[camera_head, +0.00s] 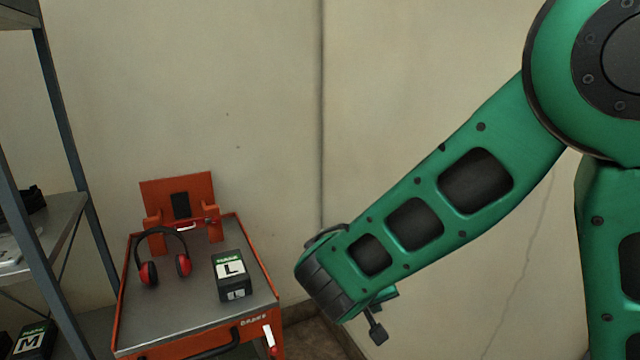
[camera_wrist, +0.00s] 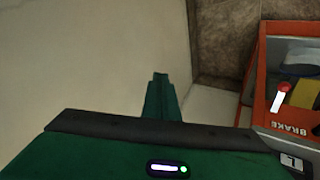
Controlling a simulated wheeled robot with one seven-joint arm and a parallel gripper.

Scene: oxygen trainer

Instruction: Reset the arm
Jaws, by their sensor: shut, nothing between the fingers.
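My green arm reaches down and left across the right half of the head view. My gripper (camera_head: 377,333) shows only in part below the arm's end there. In the wrist view my gripper (camera_wrist: 160,77) is shut, with its green fingers together and nothing between them. It points toward bare wall and floor, clear of the cart, and touches nothing that I can see.
An orange cart (camera_head: 200,318) stands left of my arm, bearing red-and-black earmuffs (camera_head: 163,260) and a black box marked L (camera_head: 231,275). A metal shelf (camera_head: 62,215) with a box marked M (camera_head: 33,341) is at far left. Pale walls are behind.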

